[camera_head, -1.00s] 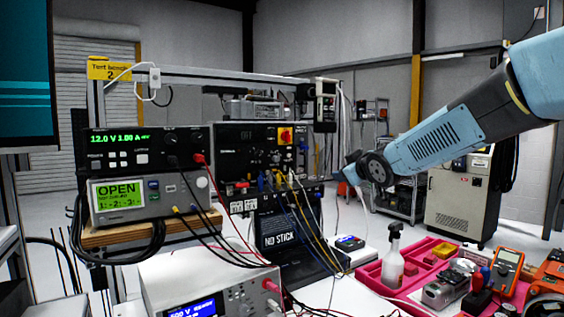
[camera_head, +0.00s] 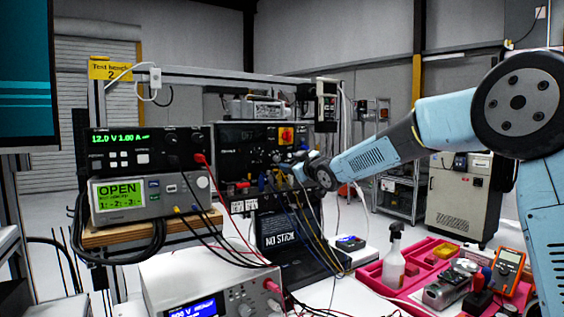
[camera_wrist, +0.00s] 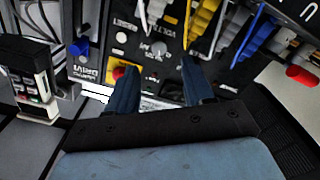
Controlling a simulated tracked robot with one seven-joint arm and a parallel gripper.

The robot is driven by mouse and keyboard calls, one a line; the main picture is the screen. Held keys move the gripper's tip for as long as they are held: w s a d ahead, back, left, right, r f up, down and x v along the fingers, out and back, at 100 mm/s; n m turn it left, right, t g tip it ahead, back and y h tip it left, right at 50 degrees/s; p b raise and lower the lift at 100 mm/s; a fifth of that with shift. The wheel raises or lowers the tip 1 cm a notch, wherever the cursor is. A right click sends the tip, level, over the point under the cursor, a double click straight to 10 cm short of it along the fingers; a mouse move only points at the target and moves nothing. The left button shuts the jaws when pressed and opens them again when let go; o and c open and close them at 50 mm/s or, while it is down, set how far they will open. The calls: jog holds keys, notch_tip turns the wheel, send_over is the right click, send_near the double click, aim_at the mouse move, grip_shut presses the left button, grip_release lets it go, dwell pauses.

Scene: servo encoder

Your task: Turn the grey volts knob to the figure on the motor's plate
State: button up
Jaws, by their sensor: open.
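The grey volts knob (camera_wrist: 159,47) shows in the wrist view on a black panel, beside upside-down lettering that seems to read VOLTS. My gripper (camera_wrist: 158,68) is open, its two dark blue fingers apart and empty, just short of the knob in the picture. Whether they touch the panel I cannot tell. In the head view my gripper (camera_head: 298,172) is at the right side of the black drive unit (camera_head: 230,163), and the arm hides part of that panel. A silver motor-like part (camera_head: 446,292) lies in the pink tray; no plate figure is readable.
A red button on yellow (camera_wrist: 120,72) and a blue knob (camera_wrist: 80,46) sit near my left finger. Yellow, white and blue cables (camera_wrist: 205,25) hang close to the right finger. A supply (camera_head: 120,137) reads 12.0 V.

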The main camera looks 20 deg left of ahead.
aim_at(278, 159)
jog(key=shift+x, duration=3.55)
jog(key=shift+c, duration=0.2)
